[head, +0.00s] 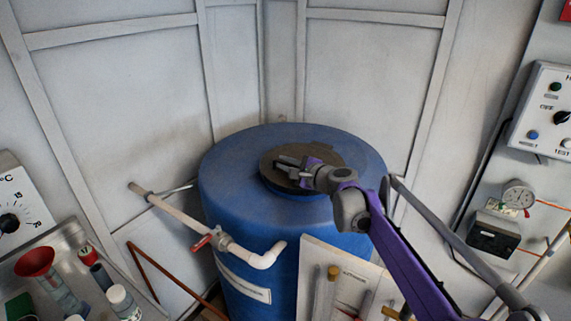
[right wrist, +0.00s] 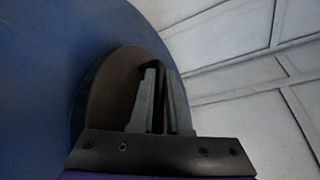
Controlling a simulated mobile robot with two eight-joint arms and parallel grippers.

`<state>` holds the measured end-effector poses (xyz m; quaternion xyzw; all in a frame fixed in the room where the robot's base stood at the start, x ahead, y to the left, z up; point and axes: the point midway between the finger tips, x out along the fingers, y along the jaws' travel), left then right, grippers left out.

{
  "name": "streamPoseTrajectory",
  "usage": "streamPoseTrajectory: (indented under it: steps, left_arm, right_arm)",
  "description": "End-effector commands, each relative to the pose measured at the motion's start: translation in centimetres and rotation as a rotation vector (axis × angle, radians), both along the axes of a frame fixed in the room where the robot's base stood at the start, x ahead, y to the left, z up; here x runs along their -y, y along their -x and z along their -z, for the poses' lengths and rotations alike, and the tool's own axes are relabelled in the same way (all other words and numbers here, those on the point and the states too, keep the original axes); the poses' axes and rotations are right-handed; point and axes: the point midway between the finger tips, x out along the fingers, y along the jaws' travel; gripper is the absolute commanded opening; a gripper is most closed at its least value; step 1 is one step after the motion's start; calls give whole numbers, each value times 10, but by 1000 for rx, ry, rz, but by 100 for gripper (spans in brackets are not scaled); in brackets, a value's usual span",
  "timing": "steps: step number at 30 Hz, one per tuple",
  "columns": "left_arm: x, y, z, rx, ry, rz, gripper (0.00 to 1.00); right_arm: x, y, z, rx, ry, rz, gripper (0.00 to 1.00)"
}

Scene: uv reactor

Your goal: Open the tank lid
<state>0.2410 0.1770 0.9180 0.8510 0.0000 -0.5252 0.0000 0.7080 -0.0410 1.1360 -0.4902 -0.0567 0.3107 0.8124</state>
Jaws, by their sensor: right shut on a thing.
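The blue tank (head: 235,200) stands in the corner, and its curved blue top fills the left of the right wrist view (right wrist: 50,60). The round dark brown lid (head: 325,155) lies on top of the tank; it also shows in the right wrist view (right wrist: 115,85). My right gripper (head: 283,167) is over the lid, its arm coming in from the lower right. In the right wrist view its fingers (right wrist: 162,85) are close together around a thin dark part on the lid, seemingly a handle. The fingers hide most of that part. My left gripper is out of view.
A white pipe with a red-handled valve (head: 202,243) runs in front of the tank. A panel with tools (head: 345,280) stands before it. A metal tray with a red funnel (head: 35,262) is at lower left. Grey walls close in behind; control boxes (head: 545,115) are at right.

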Motion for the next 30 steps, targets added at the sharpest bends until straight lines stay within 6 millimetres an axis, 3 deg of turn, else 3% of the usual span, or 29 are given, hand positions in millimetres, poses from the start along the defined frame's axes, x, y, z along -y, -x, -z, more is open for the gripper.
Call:
streamPoseTrajectory:
  steps: [18, 23, 30]
  left_arm:
    - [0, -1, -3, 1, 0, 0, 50]
    - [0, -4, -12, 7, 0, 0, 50]
    - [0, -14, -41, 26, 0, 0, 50]
  right_arm:
    - [0, -1, -4, -9, -7, 0, 0]
    - [2, -3, -19, -49, -37, 0, 0]
    - [10, -14, -58, -174, -129, 1, 0]
